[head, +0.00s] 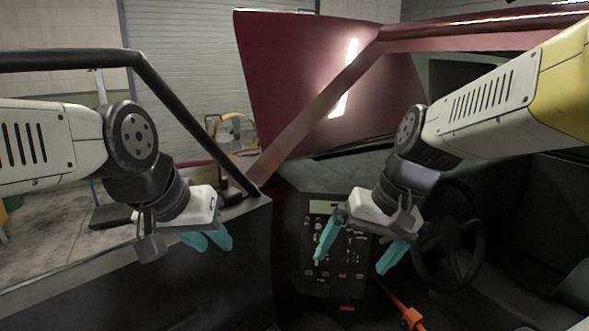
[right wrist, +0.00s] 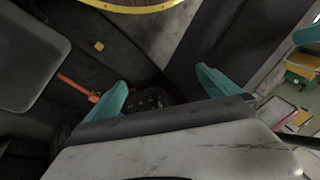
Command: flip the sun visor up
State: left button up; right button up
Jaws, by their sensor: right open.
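I cannot pick out the sun visor for certain in either view. A red windscreen frame (head: 318,105) runs up to the right in the head view, partly behind my right arm. My right gripper (head: 350,265) is open and empty, with its teal fingers spread in front of the dark dashboard panel (head: 345,235). Its two fingers also show apart in the right wrist view (right wrist: 160,82), with no thing held between them. My left gripper (head: 210,242) hangs over the dark door at the left; its fingers look close together, and their gap is unclear.
A black steering wheel (head: 452,238) stands right of my right gripper. An orange lever (head: 408,315) rises low in the cab. A raised red panel (head: 290,60) stands behind the frame. A black door bar (head: 185,105) slopes beside my left arm.

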jog(key=d+r+t, duration=0.1)
jog(key=s+d+r+t, duration=0.1)
jog(key=d+r+n+t+h, duration=0.1)
jog(key=r, duration=0.1)
jog(key=shift+s+d+r+t, duration=0.1)
jog(key=shift+s+d+t, duration=0.1)
jog(key=shift+s+t, duration=0.1)
